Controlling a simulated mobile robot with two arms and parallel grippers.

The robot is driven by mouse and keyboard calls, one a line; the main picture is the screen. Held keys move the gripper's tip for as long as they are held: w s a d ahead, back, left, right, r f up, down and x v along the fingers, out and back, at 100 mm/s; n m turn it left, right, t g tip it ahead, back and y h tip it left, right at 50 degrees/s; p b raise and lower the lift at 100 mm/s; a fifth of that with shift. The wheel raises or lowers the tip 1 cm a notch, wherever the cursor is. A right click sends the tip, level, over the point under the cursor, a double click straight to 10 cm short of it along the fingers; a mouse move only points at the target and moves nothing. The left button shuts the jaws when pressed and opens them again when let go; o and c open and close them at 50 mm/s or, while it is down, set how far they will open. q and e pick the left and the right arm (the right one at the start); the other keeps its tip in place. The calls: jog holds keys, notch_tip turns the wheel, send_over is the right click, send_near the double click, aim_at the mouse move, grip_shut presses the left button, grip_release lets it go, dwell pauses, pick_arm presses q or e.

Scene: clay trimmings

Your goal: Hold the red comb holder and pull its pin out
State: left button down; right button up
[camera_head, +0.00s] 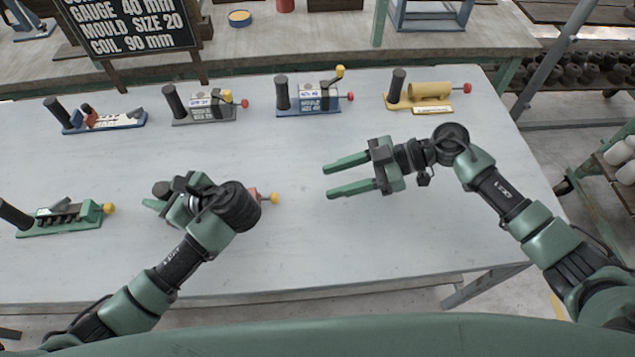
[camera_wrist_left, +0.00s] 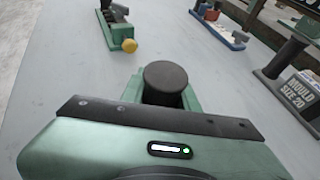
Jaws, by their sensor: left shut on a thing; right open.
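The red comb holder (camera_head: 253,195) is mostly hidden under my left gripper and wrist in the head view. A bit of its red body shows to the right of the wrist, with a yellow-knobbed pin (camera_head: 274,198) sticking out to the right. My left gripper (camera_head: 160,196) is shut on its black upright handle; the handle's round top (camera_wrist_left: 166,76) shows between the fingers in the left wrist view. My right gripper (camera_head: 327,181) is open and empty, to the right of the pin knob, its fingers pointing left.
A green holder (camera_head: 60,222) with a yellow knob stands at the left. A blue-based holder (camera_head: 105,122), a grey one (camera_head: 205,110), a blue one (camera_head: 312,100) and a yellow one (camera_head: 425,95) line the back of the table. A sign (camera_head: 130,25) stands behind. The table's front right is clear.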

jog(key=shift+d+r, duration=0.15)
jog(key=shift+d, duration=0.2)
pick_arm(q)
jog(key=c, duration=1)
grip_release()
